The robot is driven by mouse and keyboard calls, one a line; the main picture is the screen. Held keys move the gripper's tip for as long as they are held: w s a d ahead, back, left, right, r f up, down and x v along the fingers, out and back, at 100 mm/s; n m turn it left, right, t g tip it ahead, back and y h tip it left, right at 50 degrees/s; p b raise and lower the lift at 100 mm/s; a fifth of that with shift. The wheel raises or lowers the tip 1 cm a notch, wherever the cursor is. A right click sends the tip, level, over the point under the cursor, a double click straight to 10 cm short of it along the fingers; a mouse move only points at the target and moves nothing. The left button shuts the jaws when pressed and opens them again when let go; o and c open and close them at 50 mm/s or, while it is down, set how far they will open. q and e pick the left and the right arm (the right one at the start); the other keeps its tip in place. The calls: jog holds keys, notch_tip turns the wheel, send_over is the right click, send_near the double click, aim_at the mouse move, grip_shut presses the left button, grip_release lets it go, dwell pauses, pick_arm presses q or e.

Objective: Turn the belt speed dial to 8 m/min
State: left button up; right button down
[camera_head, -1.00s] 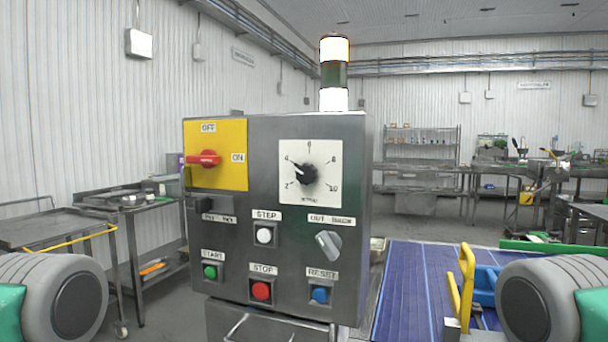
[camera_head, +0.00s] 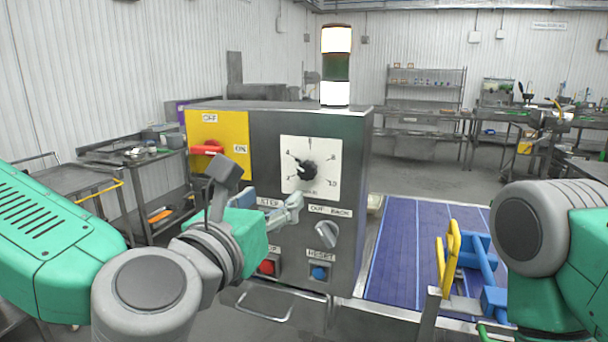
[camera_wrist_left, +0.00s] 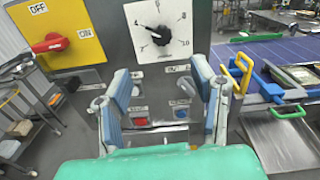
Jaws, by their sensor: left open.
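My left gripper (camera_head: 288,206) is in front of the box, just below the dial plate and apart from the knob. In the left wrist view its two blue-padded fingers (camera_wrist_left: 163,85) are spread and empty, with the knob (camera_wrist_left: 160,35) above and beyond them. My right gripper is out of view; only its arm shows at the right.
A red switch (camera_head: 207,149) on a yellow plate is left of the dial. A grey selector (camera_head: 326,235), a red button (camera_head: 267,267) and a blue button (camera_head: 319,272) are below. A blue belt (camera_head: 400,245) with yellow-handled tools (camera_head: 448,250) lies to the right.

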aim_at(305, 172)
pick_arm(q)
jog(key=p+x, duration=0.1)
jog(key=x, duration=0.5)
jog(key=p+x, duration=0.2)
jog(key=x, duration=0.5)
jog(key=shift+w+d+f, duration=0.2)
jog(key=shift+w, duration=0.05)
jog(key=c, duration=1.2)
